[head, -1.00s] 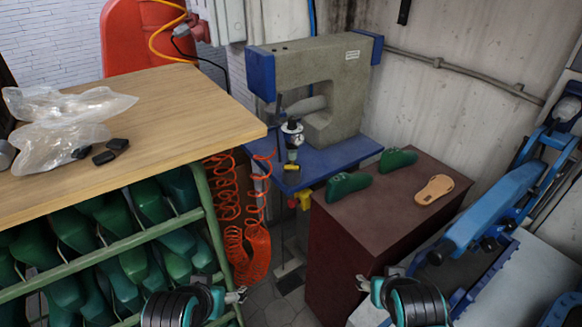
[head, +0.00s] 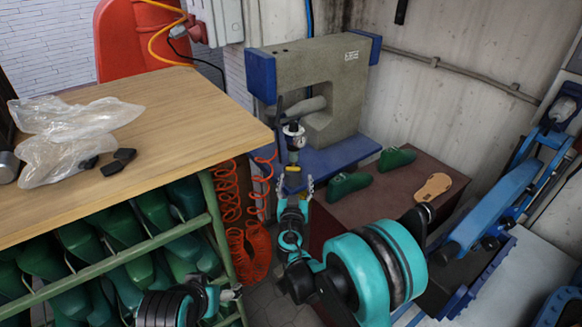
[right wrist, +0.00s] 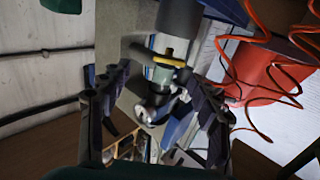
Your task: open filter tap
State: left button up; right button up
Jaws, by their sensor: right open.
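The filter tap (head: 293,168) is a small yellow lever under the filter unit (head: 294,139), which hangs with its gauge at the front of the grey and blue machine. My right gripper (head: 294,184) is open and empty just below the tap in the head view. In the right wrist view the yellow tap (right wrist: 172,61) lies crosswise ahead, between the open fingers (right wrist: 156,75); I see no contact. My left gripper (head: 231,293) is low beside the shelf's front post, and its finger opening is too small to judge.
Orange coiled hoses (head: 231,215) hang left of my right gripper. The wooden table (head: 180,120) is on the left, above shelved green lasts. A brown cabinet (head: 395,190) with green lasts and a sandal sole stands to the right.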

aim_at(293, 171)
jog(key=shift+w+a+f+y, duration=0.3)
jog(key=shift+w+a, duration=0.05)
jog(key=shift+a, duration=0.3)
jog(key=w+b, duration=0.1)
jog(key=w, duration=0.5)
jog(key=shift+w+d+b, duration=0.1)
jog(key=shift+d+b, duration=0.1)
jog(key=shift+b, duration=0.2)
jog(key=shift+w, duration=0.55)
jog(key=shift+c, duration=0.4)
